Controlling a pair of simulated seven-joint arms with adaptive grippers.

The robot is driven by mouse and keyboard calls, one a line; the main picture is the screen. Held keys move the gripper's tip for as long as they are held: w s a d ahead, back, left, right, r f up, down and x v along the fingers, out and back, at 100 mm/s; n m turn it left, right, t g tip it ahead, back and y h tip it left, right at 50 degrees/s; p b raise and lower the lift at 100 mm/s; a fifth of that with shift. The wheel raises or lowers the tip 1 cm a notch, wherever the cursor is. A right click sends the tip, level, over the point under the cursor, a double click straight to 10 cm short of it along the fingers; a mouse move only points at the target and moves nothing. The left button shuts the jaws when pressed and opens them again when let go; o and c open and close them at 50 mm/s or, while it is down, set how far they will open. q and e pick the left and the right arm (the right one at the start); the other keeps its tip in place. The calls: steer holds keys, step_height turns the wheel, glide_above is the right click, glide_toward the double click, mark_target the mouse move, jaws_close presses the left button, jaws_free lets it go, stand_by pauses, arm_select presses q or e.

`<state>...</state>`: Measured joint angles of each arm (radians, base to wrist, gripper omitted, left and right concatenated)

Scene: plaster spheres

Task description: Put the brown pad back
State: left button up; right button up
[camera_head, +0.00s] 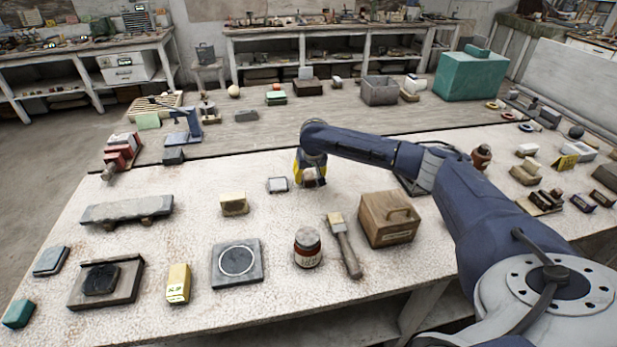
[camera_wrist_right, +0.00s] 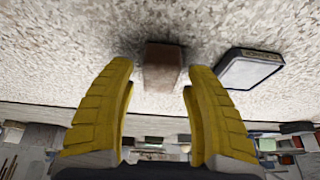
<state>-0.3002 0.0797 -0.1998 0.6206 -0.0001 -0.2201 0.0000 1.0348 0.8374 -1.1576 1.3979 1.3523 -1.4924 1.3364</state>
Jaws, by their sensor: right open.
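The brown pad (camera_wrist_right: 162,66) is a small brown block lying on the speckled pale tabletop (camera_wrist_right: 60,60). In the wrist view it shows between and just beyond the tips of my right gripper (camera_wrist_right: 160,80), with a gap on both sides. The yellow fingers are apart and hold nothing. In the head view my right gripper (camera_head: 310,178) points down at the middle of the table and partly hides the pad. My left gripper is not in view.
A small pale-topped dark-edged block (camera_head: 277,185) lies just left of my right gripper and shows in the wrist view (camera_wrist_right: 248,68). A yellowish block (camera_head: 234,204), a jar (camera_head: 308,248), a brush (camera_head: 344,245) and a wooden box (camera_head: 388,218) stand nearer the front.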

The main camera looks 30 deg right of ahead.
steer(key=v, duration=1.1)
steer(key=shift+r, duration=0.2)
